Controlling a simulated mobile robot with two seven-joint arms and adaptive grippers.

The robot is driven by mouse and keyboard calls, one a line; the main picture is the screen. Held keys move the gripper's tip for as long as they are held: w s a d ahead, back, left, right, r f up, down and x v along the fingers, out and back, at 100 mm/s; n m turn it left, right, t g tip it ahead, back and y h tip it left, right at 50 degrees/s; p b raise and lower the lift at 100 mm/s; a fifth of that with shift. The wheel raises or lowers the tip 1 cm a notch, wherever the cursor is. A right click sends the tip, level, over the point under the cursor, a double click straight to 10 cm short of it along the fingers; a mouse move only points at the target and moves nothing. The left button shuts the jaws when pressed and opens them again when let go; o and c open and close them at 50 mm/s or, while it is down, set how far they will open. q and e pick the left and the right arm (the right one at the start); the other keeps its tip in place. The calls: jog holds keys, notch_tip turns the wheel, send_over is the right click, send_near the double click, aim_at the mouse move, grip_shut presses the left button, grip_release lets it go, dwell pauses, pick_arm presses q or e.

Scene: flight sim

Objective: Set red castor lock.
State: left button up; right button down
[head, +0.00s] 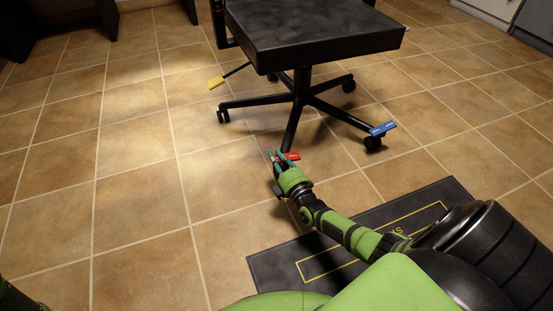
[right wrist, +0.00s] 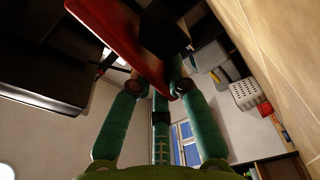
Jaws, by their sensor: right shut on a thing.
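The red castor lock (head: 292,156) is a small red tab at the near end of the black chair base (head: 297,100). My right gripper (head: 279,156) is at the lock, low over the floor, with its teal fingers shut on it. In the right wrist view the lock is a long red bar (right wrist: 118,38) running between my right gripper's fingertips (right wrist: 155,90). The castor under the lock is mostly hidden by the gripper in the head view. My left gripper is not in view.
A blue tab (head: 383,128) is on the right castor. A yellow tab (head: 216,83) shows at the left below the black seat (head: 310,30). A dark mat (head: 280,262) with a yellow outline lies under my right arm. Tiled floor at the left is clear.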

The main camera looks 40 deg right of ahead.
jog(key=shift+n+p, duration=0.5)
jog(key=shift+a+n+p, duration=0.1)
jog(key=shift+n+p, duration=0.25)
jog(key=shift+n, duration=0.15)
jog(key=shift+f+n, duration=0.25)
jog(key=shift+n, duration=0.25)
jog(key=shift+f+n+g+p, duration=0.3)
jog(key=shift+f+n, duration=0.1)
jog(key=shift+n, duration=0.6)
jog(key=c, duration=1.2)
grip_release()
